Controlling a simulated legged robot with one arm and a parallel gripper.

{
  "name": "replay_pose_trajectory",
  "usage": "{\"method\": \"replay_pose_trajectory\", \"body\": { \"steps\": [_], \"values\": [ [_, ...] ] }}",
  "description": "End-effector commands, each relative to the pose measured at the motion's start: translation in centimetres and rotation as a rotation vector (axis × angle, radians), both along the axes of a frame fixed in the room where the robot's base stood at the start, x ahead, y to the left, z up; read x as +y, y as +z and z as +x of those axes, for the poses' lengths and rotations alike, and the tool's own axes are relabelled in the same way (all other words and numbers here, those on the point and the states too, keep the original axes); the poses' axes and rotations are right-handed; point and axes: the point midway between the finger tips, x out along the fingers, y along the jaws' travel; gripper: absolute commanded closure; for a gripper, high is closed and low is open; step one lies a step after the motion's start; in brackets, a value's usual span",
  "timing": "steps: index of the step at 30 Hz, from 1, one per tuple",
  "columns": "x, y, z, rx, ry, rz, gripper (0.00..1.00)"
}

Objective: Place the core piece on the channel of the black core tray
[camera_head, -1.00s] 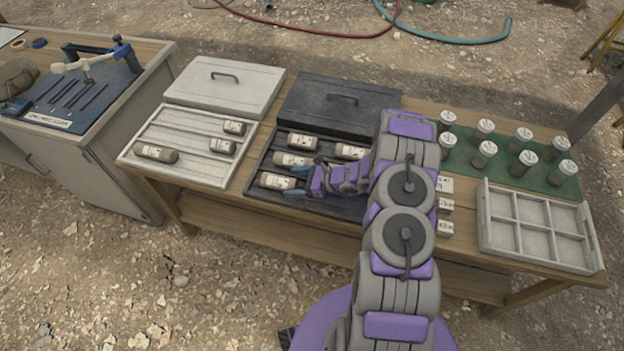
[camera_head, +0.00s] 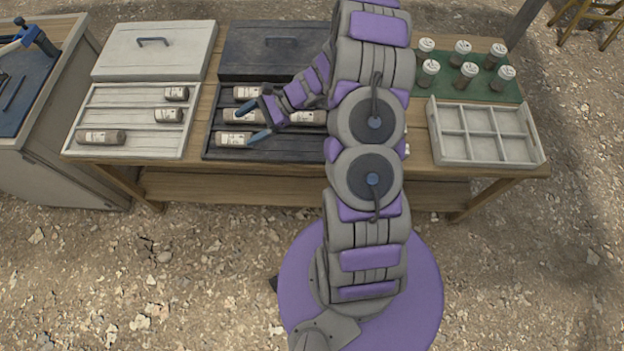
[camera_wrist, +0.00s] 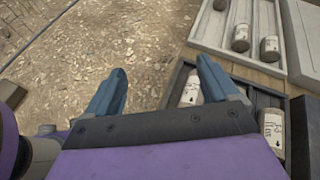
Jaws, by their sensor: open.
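The black core tray (camera_head: 285,148) lies on the wooden table with its left part in view. Several labelled brown core pieces lie in its channels: one at the back (camera_head: 246,92), one in the middle left (camera_head: 236,114), one in the middle right (camera_head: 306,117) and one at the front left (camera_head: 232,139). My gripper (camera_head: 250,124) is open and empty over the tray's left part, its blue fingertips among these pieces. In the wrist view, the right finger is beside a core piece (camera_wrist: 191,90), and another (camera_wrist: 272,130) lies further right. My arm hides the tray's right part.
A white core tray (camera_head: 140,130) with 3 core pieces lies left. A white lid (camera_head: 155,60) and black lid (camera_head: 260,55) lie behind the trays. Sample jars stand on a green mat (camera_head: 500,90), with a white divided box (camera_head: 487,145) in front.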

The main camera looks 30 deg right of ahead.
Motion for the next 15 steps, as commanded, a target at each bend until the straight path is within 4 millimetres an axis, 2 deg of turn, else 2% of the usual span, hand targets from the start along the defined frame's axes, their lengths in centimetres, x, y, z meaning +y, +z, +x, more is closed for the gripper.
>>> {"method": "replay_pose_trajectory", "body": {
  "steps": [1,6,15],
  "values": [
    [1.2,1.8,-0.7,-0.029,0.064,-0.024,0.12],
    [4.4,6.7,-4.0,-0.119,0.274,-0.11,0.12],
    [8.0,13.2,-11.8,-0.257,0.633,-0.28,0.12]
  ]
}}
